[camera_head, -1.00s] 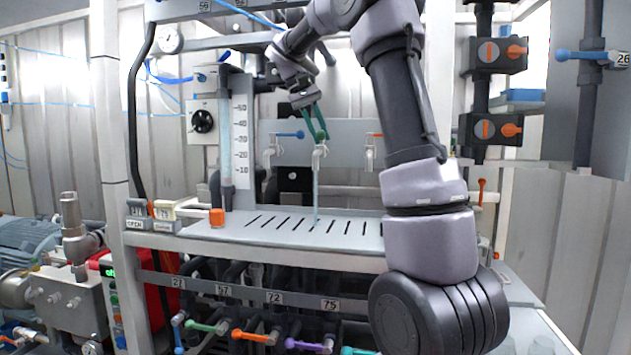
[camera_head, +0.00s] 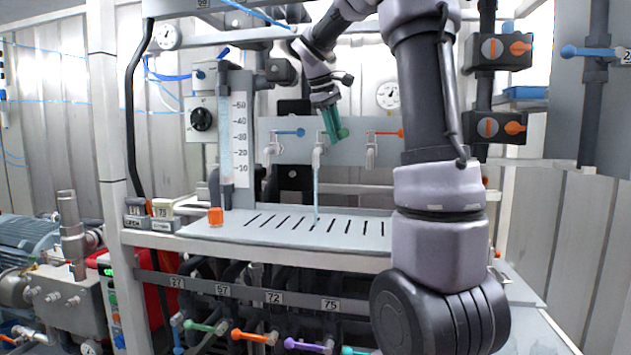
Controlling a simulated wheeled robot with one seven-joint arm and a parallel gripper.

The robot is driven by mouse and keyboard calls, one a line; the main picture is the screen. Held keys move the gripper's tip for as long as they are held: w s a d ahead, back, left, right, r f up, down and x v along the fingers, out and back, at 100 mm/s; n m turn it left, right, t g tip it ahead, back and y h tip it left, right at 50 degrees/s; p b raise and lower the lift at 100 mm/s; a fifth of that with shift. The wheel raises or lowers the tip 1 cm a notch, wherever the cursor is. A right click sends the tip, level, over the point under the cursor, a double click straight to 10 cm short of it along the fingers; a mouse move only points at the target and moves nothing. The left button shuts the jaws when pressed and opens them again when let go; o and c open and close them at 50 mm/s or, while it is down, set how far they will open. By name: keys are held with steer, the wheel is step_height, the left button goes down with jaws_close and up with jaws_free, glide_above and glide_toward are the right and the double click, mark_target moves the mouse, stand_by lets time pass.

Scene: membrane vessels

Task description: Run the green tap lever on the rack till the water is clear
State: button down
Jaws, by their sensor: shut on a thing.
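The green tap lever (camera_head: 342,132) is on the middle tap (camera_head: 319,157) of the rack's back panel, and its rounded end points to the right. My gripper (camera_head: 333,126) has reached down to it from above and is shut on it; its fingers hide much of the lever. A thin, pale bluish stream of water (camera_head: 316,195) runs from the spout straight down onto the slotted drain top (camera_head: 265,229). Whether the water is fully clear is hard to tell at this size.
A blue-lever tap (camera_head: 290,132) stands to the left and an orange-lever tap (camera_head: 388,133) to the right. A scaled sight tube (camera_head: 226,125) stands further left. My arm covers the right side.

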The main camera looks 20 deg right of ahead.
steer(key=d+n, duration=0.1)
steer(key=n, duration=0.1)
steer(key=w+d+n+t+y, duration=0.1)
steer(key=n, duration=0.2)
steer(key=w+n+t+y, duration=0.1)
steer(key=n, duration=0.1)
steer(key=shift+d+r, duration=0.15)
steer(key=shift+d, duration=0.25)
steer(key=c, duration=0.8)
jaws_free()
steer(key=shift+d, duration=0.1)
